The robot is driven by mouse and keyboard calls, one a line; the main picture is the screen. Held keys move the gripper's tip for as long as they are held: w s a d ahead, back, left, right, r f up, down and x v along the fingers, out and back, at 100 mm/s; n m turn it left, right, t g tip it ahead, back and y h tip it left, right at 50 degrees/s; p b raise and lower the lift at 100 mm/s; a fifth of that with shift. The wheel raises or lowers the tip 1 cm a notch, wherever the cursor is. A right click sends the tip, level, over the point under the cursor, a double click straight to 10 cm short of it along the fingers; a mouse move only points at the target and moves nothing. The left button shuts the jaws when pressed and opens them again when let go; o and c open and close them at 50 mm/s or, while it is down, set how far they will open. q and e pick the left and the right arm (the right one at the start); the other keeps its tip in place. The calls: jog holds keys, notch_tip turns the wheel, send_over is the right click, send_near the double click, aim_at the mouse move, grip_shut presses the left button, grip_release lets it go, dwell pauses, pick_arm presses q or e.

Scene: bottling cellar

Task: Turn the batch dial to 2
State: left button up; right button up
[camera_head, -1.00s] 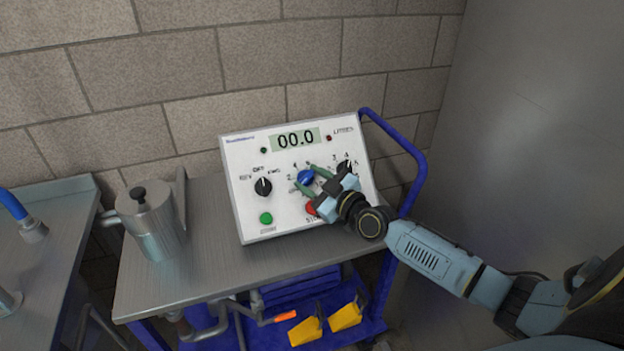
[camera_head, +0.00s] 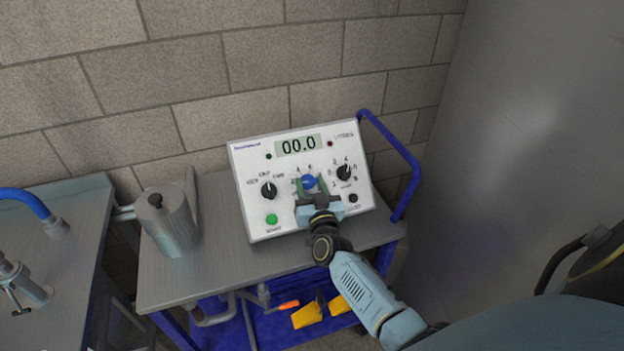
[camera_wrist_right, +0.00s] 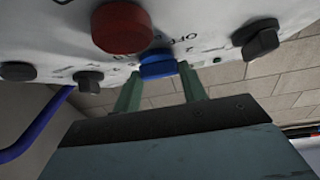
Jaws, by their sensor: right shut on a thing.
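The white control box (camera_head: 245,215) stands tilted back on a cart and carries a display reading 00.0. A blue dial (camera_head: 308,181) sits at the middle of its face with numbers around it; I cannot read its own label or where it points. My right gripper (camera_head: 311,187) is shut on the blue dial, a finger on either side. In the right wrist view, the blue dial (camera_wrist_right: 158,66) sits between the green fingertips (camera_wrist_right: 159,77). My left gripper is not in view.
Black knobs flank the dial on the left (camera_head: 269,190) and right (camera_head: 344,173). A green button (camera_head: 271,219) is lower left. A red button (camera_wrist_right: 122,27) shows close by in the wrist view. A metal jug (camera_head: 170,225) stands left of the box.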

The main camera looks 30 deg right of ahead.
jog(key=shift+a+m+g+h+p, duration=0.1)
jog(key=shift+m+g+h+p, duration=0.2)
jog(key=shift+m+h, duration=0.45)
jog(key=shift+m, duration=0.45)
jog(key=shift+r, duration=0.1)
jog(key=o, duration=1)
jog(key=shift+s, duration=0.1)
jog(key=v, duration=1.3)
jog(key=shift+a+p, duration=0.15)
jog(key=shift+p, duration=0.25)
